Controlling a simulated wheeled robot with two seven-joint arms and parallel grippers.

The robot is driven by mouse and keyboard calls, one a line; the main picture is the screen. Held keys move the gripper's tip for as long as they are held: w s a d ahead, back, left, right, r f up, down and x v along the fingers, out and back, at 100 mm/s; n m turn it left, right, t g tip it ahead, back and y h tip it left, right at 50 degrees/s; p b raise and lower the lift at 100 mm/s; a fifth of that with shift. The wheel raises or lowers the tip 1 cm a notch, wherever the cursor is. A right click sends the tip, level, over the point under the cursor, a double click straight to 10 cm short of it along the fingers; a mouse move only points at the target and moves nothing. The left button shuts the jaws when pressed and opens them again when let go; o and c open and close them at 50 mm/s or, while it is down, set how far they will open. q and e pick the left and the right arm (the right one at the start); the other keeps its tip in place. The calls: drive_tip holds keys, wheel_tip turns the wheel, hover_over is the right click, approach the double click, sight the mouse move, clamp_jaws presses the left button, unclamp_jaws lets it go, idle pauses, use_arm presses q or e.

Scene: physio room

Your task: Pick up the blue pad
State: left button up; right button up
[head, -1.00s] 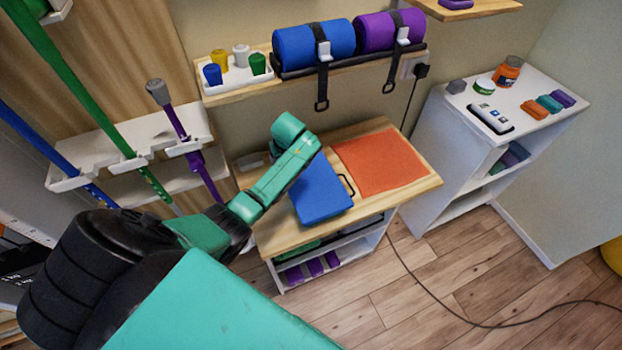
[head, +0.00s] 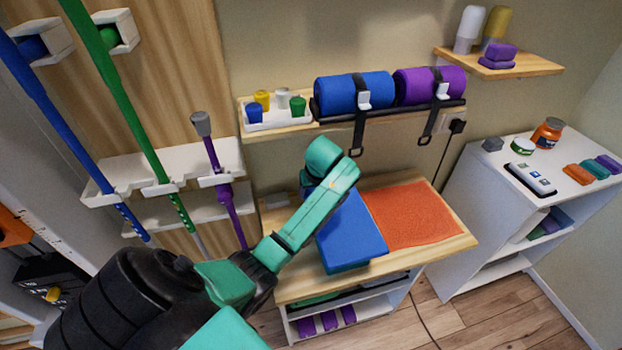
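The blue pad (head: 350,235) is on the left part of the wooden-topped table, beside the orange mat (head: 412,215). Its upper left part is hidden behind my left arm. In the head view this teal arm reaches from the lower left across the table's left side, with its far bend above the pad's far end. My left gripper is hidden, so I cannot see whether it touches the pad. I cannot tell whether the pad rests flat or is slightly raised. My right gripper is out of view.
A wall shelf with blue and purple rolls (head: 355,93) and a tray of small cups (head: 275,115) is behind the table. A white cabinet (head: 545,200) stands to the right. Upright poles (head: 135,120) stand at the left. Wooden floor shows at lower right.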

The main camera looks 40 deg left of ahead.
sight(331, 244)
use_arm(q)
drive_tip(key=s+d+b, duration=0.1)
drive_tip(key=s+d, duration=0.2)
drive_tip(key=d, duration=0.1)
drive_tip(key=s+d+b, duration=0.1)
drive_tip(key=s+d, duration=0.2)
drive_tip(key=d, duration=0.2)
drive_tip(key=s+d+b, duration=0.1)
drive_tip(key=s+d, duration=0.2)
drive_tip(key=d, duration=0.2)
drive_tip(key=shift+s+b, duration=0.35)
drive_tip(key=shift+s+d+r, duration=0.1)
drive_tip(key=shift+s+d, duration=0.2)
drive_tip(key=shift+d, duration=0.05)
